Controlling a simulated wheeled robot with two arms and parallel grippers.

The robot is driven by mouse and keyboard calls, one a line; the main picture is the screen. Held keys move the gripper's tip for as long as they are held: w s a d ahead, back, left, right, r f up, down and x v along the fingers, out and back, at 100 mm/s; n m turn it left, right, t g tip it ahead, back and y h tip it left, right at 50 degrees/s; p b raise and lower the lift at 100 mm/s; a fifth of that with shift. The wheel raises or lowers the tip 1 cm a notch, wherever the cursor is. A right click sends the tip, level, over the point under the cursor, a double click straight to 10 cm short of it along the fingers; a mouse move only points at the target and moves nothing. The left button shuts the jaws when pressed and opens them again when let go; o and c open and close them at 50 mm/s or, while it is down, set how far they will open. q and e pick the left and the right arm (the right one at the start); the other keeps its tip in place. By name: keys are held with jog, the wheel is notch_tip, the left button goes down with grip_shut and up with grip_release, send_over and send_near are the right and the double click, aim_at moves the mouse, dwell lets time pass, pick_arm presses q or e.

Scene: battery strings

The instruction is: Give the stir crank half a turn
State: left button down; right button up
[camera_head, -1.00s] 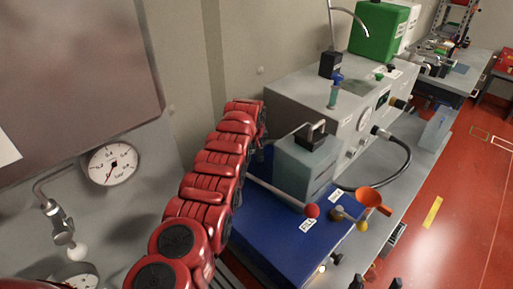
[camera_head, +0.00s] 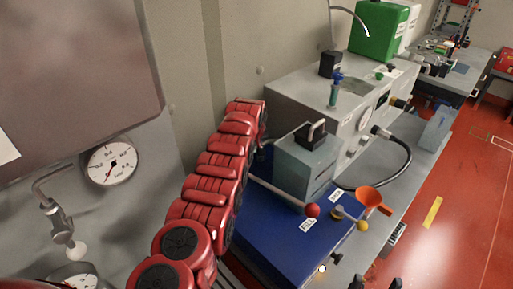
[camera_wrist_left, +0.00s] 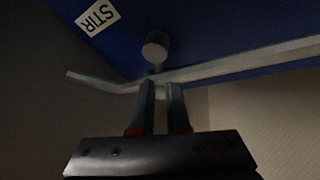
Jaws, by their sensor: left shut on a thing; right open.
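My left arm (camera_head: 222,170), with red links, reaches from the bottom toward the back end of the blue box (camera_head: 262,238); its gripper is hidden in the head view. In the left wrist view, my left gripper (camera_wrist_left: 160,92) is shut on a part of the thin grey stir crank (camera_wrist_left: 100,82), below a blue surface. A grey round knob (camera_wrist_left: 155,46) shows just above the fingertips. The white STIR label (camera_wrist_left: 98,17) is at upper left. My right gripper (camera_head: 375,284) shows only dark fingertips at the bottom edge, apart and empty.
A grey block (camera_head: 305,165) stands on the blue box. A rod with a red ball (camera_head: 312,211), a PULL label (camera_head: 307,226) and an orange funnel (camera_head: 371,198) are nearby. A gauge (camera_head: 111,163) is at left; red floor (camera_head: 455,215) is open at right.

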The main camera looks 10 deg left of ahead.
pick_arm(q)
jog(key=shift+s+a+n, duration=0.1)
jog(key=shift+a+n, duration=0.05)
jog(key=shift+n, duration=0.35)
jog(key=c, duration=0.9)
grip_release()
jog(key=shift+r, duration=0.1)
jog(key=shift+b+v, duration=0.5)
jog(key=shift+v, duration=0.35)
jog(key=shift+d+b+v, duration=0.15)
jog(key=shift+b+v, duration=0.95)
jog(key=shift+v, duration=2.75)
jog(key=shift+d+b+v, duration=0.1)
jog(key=shift+b+v, duration=1)
jog(key=shift+v, duration=2.75)
